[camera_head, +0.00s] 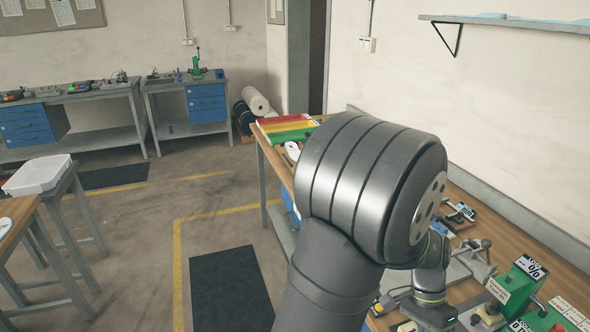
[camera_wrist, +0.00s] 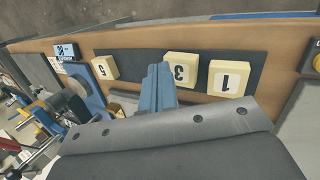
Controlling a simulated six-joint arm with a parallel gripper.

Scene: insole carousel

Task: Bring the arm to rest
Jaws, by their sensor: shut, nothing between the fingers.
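My gripper (camera_wrist: 159,75) shows in the wrist view as two blue fingers pressed together, shut and empty. It points toward a dark strip (camera_wrist: 140,62) on a wooden bench, which carries cream blocks: one marked 5 (camera_wrist: 104,67), one marked 3 (camera_wrist: 180,67) and one marked 1 (camera_wrist: 229,78). The fingertips overlap the strip in the picture, between the 5 and 3 blocks; I cannot tell whether they touch anything. In the head view my arm rises large over the bench, and my gripper's fingers are not visible there.
The wooden bench (camera_head: 525,240) runs along the right wall. A green device (camera_head: 518,285) and a grey clamp (camera_head: 477,262) stand near my wrist. A red, yellow and green tray (camera_head: 288,128) lies at the bench's far end. Open floor with a dark mat (camera_head: 230,290) is on the left.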

